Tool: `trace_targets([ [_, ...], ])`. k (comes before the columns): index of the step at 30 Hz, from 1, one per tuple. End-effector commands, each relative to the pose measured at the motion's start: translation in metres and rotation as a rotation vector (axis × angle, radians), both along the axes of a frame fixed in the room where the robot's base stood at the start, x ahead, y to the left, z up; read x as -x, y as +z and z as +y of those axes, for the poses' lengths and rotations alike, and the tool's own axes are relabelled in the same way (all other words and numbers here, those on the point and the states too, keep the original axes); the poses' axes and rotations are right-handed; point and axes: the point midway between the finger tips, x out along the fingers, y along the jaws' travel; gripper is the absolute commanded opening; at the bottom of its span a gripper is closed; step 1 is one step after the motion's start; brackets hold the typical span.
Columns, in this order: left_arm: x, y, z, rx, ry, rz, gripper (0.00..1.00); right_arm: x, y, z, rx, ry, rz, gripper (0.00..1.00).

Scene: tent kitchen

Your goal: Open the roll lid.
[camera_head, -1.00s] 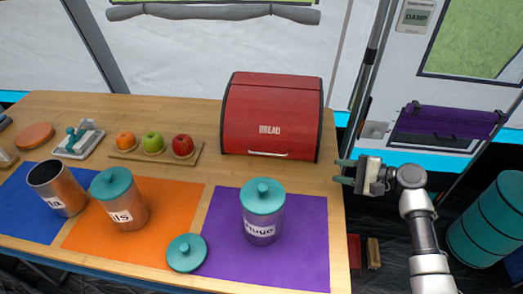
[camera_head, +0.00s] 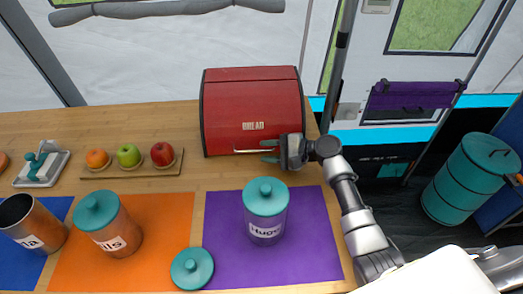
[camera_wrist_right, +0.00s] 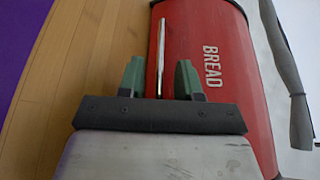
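The red bread box (camera_head: 235,105), marked BREAD, stands at the back of the wooden counter with its lid shut. Its thin metal handle (camera_head: 248,151) runs along the lower front of the lid. My right gripper (camera_head: 268,151) is at the right end of this handle. In the right wrist view, the two green fingertips of my right gripper (camera_wrist_right: 160,80) are apart, with the handle (camera_wrist_right: 160,60) between them. A gap shows on both sides, so the fingers do not appear closed on it. The red lid (camera_wrist_right: 225,85) shows behind them. My left gripper is not in view.
A teal-lidded canister (camera_head: 265,215) stands on the purple mat (camera_head: 315,230) in front of the box. A loose teal lid (camera_head: 192,268) lies at the front edge. A fruit board (camera_head: 130,170) is to the left. A teal barrel (camera_head: 470,180) stands right of the counter.

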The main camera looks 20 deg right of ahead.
Motion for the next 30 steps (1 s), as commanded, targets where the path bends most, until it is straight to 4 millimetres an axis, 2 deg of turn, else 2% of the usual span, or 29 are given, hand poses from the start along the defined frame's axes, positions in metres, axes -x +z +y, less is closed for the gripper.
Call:
trace_targets([
  [6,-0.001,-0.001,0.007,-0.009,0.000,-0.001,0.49,-0.010,-0.005,0.014,0.001,-0.001,0.000,0.34],
  [14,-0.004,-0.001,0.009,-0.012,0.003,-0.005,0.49,-0.011,-0.005,0.016,0.001,-0.001,0.000,0.34],
  [16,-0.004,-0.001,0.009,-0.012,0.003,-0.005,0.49,-0.011,-0.005,0.016,0.001,-0.001,0.000,0.28],
  [21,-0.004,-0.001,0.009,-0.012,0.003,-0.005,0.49,-0.010,-0.005,0.016,0.000,0.000,0.001,0.02],
  [30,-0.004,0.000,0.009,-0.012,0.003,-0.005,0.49,-0.010,-0.006,0.016,0.000,0.001,0.005,0.00],
])
